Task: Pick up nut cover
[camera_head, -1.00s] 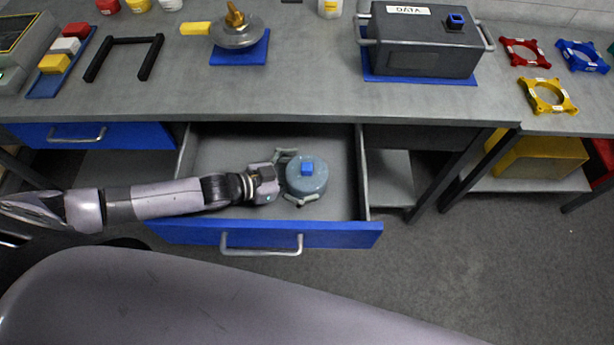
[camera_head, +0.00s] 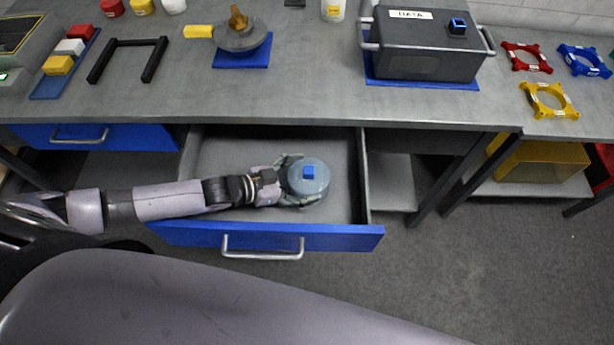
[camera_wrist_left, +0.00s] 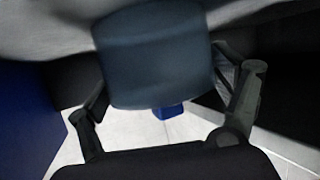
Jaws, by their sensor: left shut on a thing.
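The nut cover (camera_head: 308,184) is a round grey-blue cap with a small bright blue square knob on top. It is in the open drawer (camera_head: 215,150), right of the drawer's middle. My left gripper (camera_head: 298,180) reaches in from the left, with its fingers around the sides of the cover, shut on it. In the left wrist view the cover (camera_wrist_left: 155,55) fills the space between the two fingers, and its blue knob shows beyond it. Whether the cover touches the drawer floor is hard to tell. My right gripper is not in view.
The drawer's blue front (camera_head: 270,236) with its metal handle stands close below my left arm. The bench top (camera_head: 300,100) above holds a grey DATA box (camera_head: 425,45), a round part on a blue pad (camera_head: 242,59), and coloured rings. The rest of the drawer looks empty.

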